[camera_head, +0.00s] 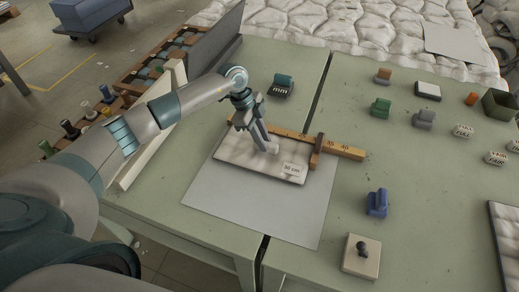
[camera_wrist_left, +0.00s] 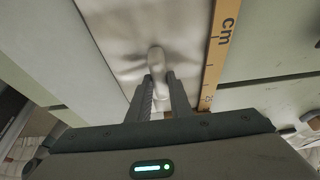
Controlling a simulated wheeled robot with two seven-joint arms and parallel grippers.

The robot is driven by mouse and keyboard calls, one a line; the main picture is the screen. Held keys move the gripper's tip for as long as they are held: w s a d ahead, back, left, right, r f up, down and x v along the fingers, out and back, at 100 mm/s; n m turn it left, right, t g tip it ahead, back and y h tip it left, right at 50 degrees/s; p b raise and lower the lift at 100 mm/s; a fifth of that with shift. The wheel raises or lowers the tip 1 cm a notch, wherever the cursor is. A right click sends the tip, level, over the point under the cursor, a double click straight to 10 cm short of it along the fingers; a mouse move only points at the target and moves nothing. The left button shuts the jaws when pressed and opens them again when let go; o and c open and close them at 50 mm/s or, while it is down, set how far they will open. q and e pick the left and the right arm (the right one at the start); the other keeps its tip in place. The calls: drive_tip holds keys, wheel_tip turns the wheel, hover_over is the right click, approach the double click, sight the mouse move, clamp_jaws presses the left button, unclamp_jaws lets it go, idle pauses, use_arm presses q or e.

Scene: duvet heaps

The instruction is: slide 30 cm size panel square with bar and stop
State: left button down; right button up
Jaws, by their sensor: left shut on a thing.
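The white quilted panel (camera_head: 240,155) with a "30 cm" label (camera_head: 293,169) lies on a grey sheet on the green table. The yellow wooden bar (camera_head: 345,152) with ruler marks runs along the panel's far edge; it also shows in the left wrist view (camera_wrist_left: 221,45). The brown stop (camera_head: 317,152) sits across the bar at the panel's far right corner. I cannot tell whether panel and stop touch. My left gripper (camera_head: 270,147) is shut on the pale knob (camera_wrist_left: 157,60) standing on the panel, with a finger on each side. My right gripper is not in view.
The grey sheet (camera_head: 235,205) is bare in front of the panel. A blue clamp-like piece (camera_head: 377,203) and a knobbed block (camera_head: 361,255) stand at the right front. Several small blocks and labelled pieces stand farther right. A dark seam splits the table. A quilted heap (camera_head: 350,30) lies behind.

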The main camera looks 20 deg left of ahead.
use_arm(q)
drive_tip(key=shift+w+d+r, duration=0.1)
drive_tip(key=shift+w+r, duration=0.05)
drive_tip(key=shift+r, duration=0.05)
drive_tip(key=c, duration=1.5)
unclamp_jaws()
drive_tip(key=shift+c, duration=0.2)
drive_tip(key=shift+w+f, duration=0.1)
drive_tip(key=shift+f, duration=0.05)
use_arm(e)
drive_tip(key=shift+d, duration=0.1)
use_arm(q)
drive_tip(key=shift+a+r, duration=0.35)
drive_tip(key=shift+r, duration=0.3)
drive_tip(key=b+v, duration=0.1)
drive_tip(key=v, duration=0.3)
drive_tip(key=b+v, duration=0.3)
drive_tip(key=v, duration=0.9)
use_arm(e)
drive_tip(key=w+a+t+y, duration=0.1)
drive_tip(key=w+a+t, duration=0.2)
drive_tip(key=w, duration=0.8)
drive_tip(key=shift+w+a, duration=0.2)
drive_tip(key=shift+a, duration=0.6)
